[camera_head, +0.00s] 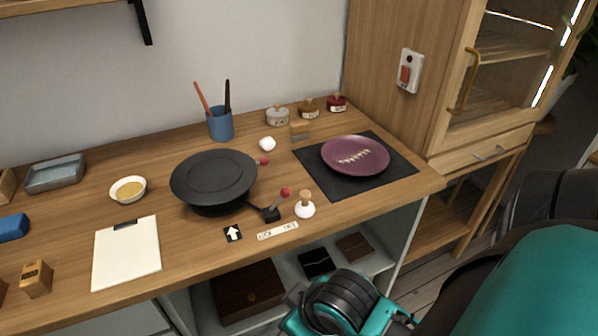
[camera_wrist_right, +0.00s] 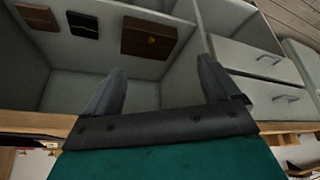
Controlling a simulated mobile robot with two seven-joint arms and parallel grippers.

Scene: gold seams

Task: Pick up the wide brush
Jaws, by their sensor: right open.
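Two thin handles stand in a blue cup (camera_head: 220,124) at the back of the wooden workbench: an orange-red handle (camera_head: 202,98) and a dark handle (camera_head: 227,96). Their lower ends are hidden in the cup, so I cannot tell whether either is the wide brush. A small tan block (camera_head: 300,131) with a paler part stands right of the cup; its kind is unclear. My right gripper (camera_wrist_right: 162,66) is open and empty in the right wrist view, before the open shelf under the bench. The left gripper is not in view.
A black round turntable (camera_head: 213,178) stands mid-bench with a small lever beside it. A mended purple plate (camera_head: 355,155) lies on a dark mat (camera_head: 385,178). Drawers (camera_wrist_right: 260,90) are beside the shelf.

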